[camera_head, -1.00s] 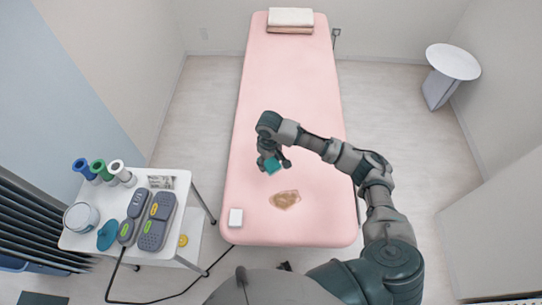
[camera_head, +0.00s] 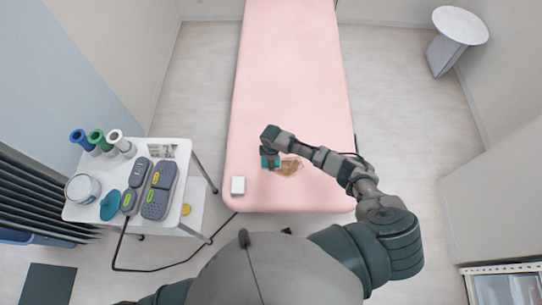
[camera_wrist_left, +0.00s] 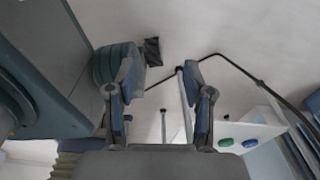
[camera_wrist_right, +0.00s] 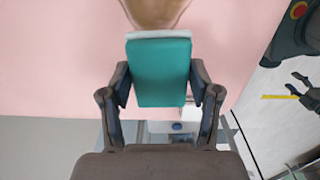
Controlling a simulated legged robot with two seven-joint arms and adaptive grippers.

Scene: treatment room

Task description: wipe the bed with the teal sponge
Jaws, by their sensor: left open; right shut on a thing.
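The pink bed (camera_head: 290,80) stretches away from me. A brown stain (camera_head: 291,167) lies near its close end and shows at the top of the right wrist view (camera_wrist_right: 155,10). My right gripper (camera_head: 270,153) is shut on the teal sponge (camera_wrist_right: 160,72), which has a pale layer along one edge. In the head view the sponge (camera_head: 271,162) is at the stain's left side, low over the bed; I cannot tell whether it touches the surface. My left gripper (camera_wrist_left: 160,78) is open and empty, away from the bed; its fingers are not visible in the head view.
A small white box (camera_head: 238,186) sits on the bed's near left corner. A white cart (camera_head: 177,205) at left carries bottles, a jar, a teal item and grey handsets. A cable runs along the floor.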

